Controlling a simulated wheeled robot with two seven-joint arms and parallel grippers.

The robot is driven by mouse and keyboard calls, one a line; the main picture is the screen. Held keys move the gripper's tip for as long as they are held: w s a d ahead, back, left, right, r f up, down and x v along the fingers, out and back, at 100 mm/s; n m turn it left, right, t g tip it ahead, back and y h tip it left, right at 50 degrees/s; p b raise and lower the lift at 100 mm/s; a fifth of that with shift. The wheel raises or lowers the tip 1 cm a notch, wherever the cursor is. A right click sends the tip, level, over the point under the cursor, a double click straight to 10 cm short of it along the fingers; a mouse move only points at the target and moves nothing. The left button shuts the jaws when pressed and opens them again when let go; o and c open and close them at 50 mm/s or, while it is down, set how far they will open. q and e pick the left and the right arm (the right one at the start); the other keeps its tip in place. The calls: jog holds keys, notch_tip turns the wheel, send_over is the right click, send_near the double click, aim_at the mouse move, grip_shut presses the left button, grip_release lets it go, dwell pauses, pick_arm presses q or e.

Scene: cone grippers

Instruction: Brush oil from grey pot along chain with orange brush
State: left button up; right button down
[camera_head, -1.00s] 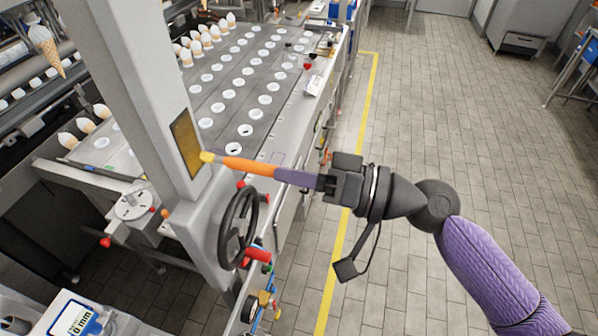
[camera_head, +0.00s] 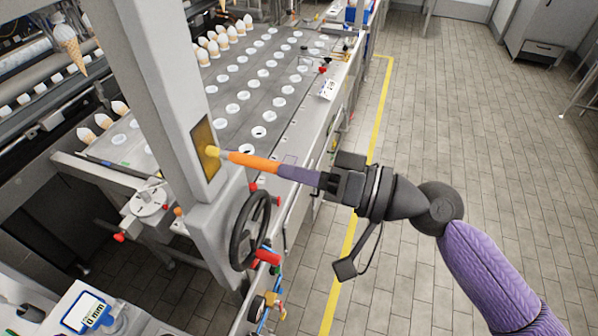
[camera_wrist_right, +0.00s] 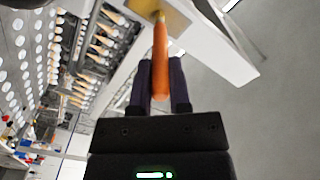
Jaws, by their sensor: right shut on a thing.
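The orange brush (camera_head: 255,162) has a yellow tip and points left in the head view. My right gripper (camera_head: 300,175), with purple fingers, is shut on its handle. The brush also shows in the right wrist view (camera_wrist_right: 161,62), between the fingers (camera_wrist_right: 163,85). Its tip overlaps the yellow-brown opening (camera_head: 205,150) in the pale grey column; I cannot tell whether it touches. No chain can be made out in the opening. I cannot clearly identify the grey pot. My left gripper is not in view.
A black handwheel (camera_head: 250,230) with red knobs sits just below the brush. The pale column (camera_head: 150,90) stands left of it. A conveyor table (camera_head: 232,125) with white rings and cones lies behind. A display box (camera_head: 88,310) is at bottom left.

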jog(key=shift+r+p, duration=1.35)
jog(key=shift+r, duration=0.95)
notch_tip(320, 180, down, 6)
jog(key=f+b, duration=0.1)
jog(key=b, duration=0.6)
notch_tip(320, 180, up, 7)
jog(key=p, duration=0.5)
notch_tip(320, 180, down, 6)
jog(key=b, duration=0.6)
jog(key=shift+f, duration=0.15)
jog(key=shift+b+v, duration=2.3)
jog(key=shift+v, duration=0.65)
